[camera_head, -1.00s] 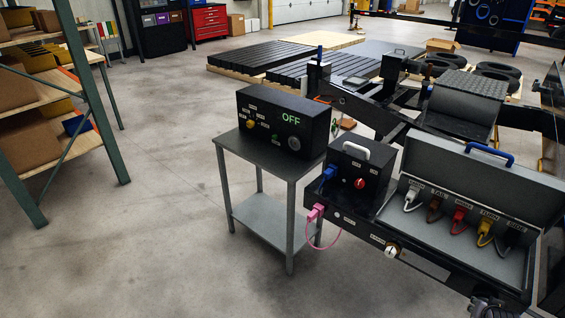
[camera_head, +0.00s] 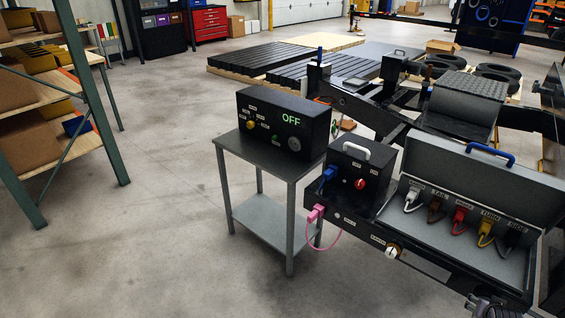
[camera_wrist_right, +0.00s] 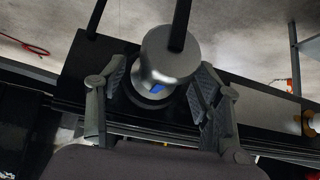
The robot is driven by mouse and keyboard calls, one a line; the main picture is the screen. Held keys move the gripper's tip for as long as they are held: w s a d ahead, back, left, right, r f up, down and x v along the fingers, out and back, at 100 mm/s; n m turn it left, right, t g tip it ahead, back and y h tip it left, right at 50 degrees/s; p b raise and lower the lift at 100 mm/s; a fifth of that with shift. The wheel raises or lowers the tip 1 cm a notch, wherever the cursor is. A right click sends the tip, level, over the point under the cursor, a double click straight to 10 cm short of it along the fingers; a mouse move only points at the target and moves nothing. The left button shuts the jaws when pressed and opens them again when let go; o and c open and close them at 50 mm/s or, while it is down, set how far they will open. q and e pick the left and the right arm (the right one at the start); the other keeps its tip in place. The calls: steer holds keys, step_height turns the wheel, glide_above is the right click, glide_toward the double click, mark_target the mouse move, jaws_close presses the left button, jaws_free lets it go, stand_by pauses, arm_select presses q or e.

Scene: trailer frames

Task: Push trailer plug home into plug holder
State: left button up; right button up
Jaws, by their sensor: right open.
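In the right wrist view, a silver-grey cylindrical plug (camera_wrist_right: 168,55) with a blue patch on its near side stands between the two fingers of my right gripper (camera_wrist_right: 157,88). A dark bar or cable crosses its top. The fingers are spread, one on each side, and I cannot tell if either touches it. A dark round holder (camera_wrist_right: 143,100) surrounds its lower end on a black surface; how deep the plug sits is not clear. In the head view my right gripper (camera_head: 488,308) shows only partly at the bottom right edge. My left gripper is out of view.
An open grey box with several coloured plugs (camera_head: 460,215) stands above the right gripper in the head view. A black box with a white handle (camera_head: 352,180) and a pink cable (camera_head: 325,238) are left of it. A small table (camera_head: 262,158) bears an "OFF" box.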

steer(key=v, duration=1.1)
steer(key=s+a+f+n+g+y, duration=0.1)
steer(key=s+a+f, duration=0.35)
steer(key=f, duration=0.35)
steer(key=s+a+f+n+g+y, duration=0.1)
steer(key=s+a+f+n, duration=0.1)
steer(key=s+a+f, duration=0.4)
steer(key=s+a+f+n+g, duration=0.15)
steer(key=s+f, duration=0.25)
steer(key=f, duration=0.5)
steer(key=s+a+f+n+y, duration=0.1)
steer(key=s+a+f, duration=0.3)
steer(key=s+a, duration=0.2)
steer(key=s+a+f+n+g+y, duration=0.1)
steer(key=s+a+f, duration=0.3)
steer(key=s, duration=0.7)
steer(key=s+a+f+n+g, duration=0.1)
steer(key=s+a+f, duration=0.3)
steer(key=s+a, duration=0.4)
steer(key=shift+s+f+n+y, duration=0.4)
steer(key=shift+n, duration=0.35)
